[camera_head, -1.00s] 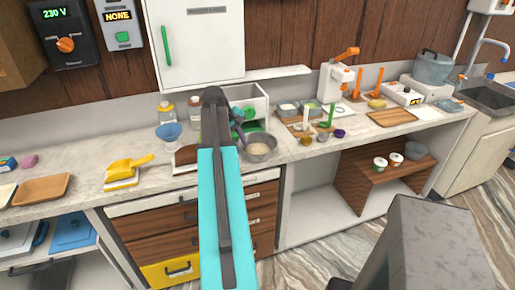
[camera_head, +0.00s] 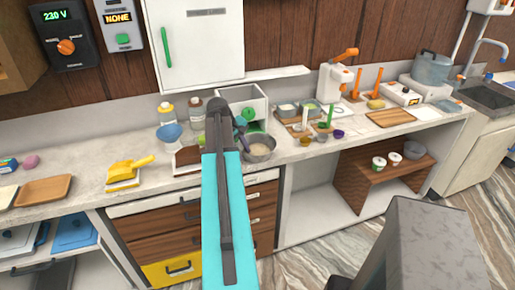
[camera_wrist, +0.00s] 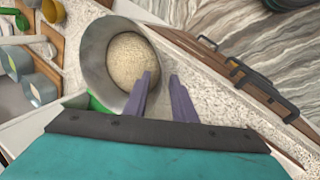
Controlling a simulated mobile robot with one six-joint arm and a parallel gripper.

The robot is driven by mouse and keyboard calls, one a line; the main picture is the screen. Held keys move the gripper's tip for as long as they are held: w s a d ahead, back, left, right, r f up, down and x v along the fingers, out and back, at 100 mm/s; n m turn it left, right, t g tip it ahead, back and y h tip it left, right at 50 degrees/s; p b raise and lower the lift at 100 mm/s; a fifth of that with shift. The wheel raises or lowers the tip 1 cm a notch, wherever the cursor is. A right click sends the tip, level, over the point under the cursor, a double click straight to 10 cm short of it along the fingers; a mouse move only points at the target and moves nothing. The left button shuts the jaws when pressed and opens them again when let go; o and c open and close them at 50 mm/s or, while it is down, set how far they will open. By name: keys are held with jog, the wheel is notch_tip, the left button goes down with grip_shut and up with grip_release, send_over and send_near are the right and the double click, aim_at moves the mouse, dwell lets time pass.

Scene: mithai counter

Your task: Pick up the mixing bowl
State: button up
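The mixing bowl (camera_head: 262,154) is a grey round bowl with a pale grainy filling, standing on the counter just right of my arm's end in the head view. In the wrist view the bowl (camera_wrist: 93,42) is at the upper left, with the filling inside. My gripper (camera_wrist: 161,76) is open, its two purple fingers apart with a gap between them. The left finger overlaps the bowl's near right wall in the picture; the right finger is over the counter outside it. I cannot tell whether either finger touches the bowl. In the head view my gripper (camera_head: 242,138) is partly hidden behind my arm.
A white box (camera_head: 256,103) stands behind the bowl. Boards with small cups and a green-handled tool (camera_head: 330,115) lie to the right. Drawer handles (camera_wrist: 262,82) project from the counter front.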

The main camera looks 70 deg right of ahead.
jog(key=shift+x, duration=1)
grip_shut()
